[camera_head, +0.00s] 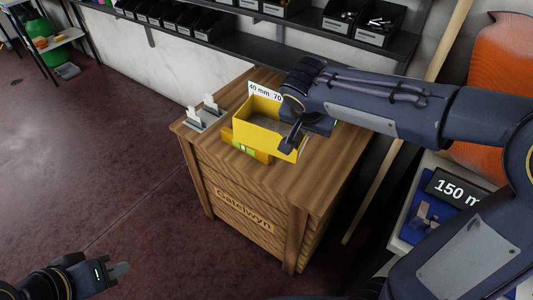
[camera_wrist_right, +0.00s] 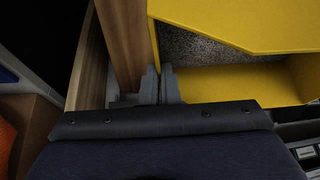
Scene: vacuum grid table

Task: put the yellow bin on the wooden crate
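The yellow bin (camera_head: 265,117) is upright at the top of the wooden crate (camera_head: 318,180), near its middle; I cannot tell whether its base touches the wood. It holds grey, grainy content. My right gripper (camera_head: 292,140) is at the bin's right side wall. In the right wrist view, the two fingers (camera_wrist_right: 160,87) are close together with the edge of the bin's yellow wall (camera_wrist_right: 230,86) between them. My left gripper (camera_head: 118,271) is low at the left over the floor, away from the crate, with nothing visible in it; its finger gap is unclear.
Small grey holders with white cards (camera_head: 205,114) stand on the crate's left part. A white label card (camera_head: 264,92) is behind the bin. A shelf with black bins (camera_head: 372,25) runs along the wall. A blue tray (camera_head: 432,213) is at the right.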

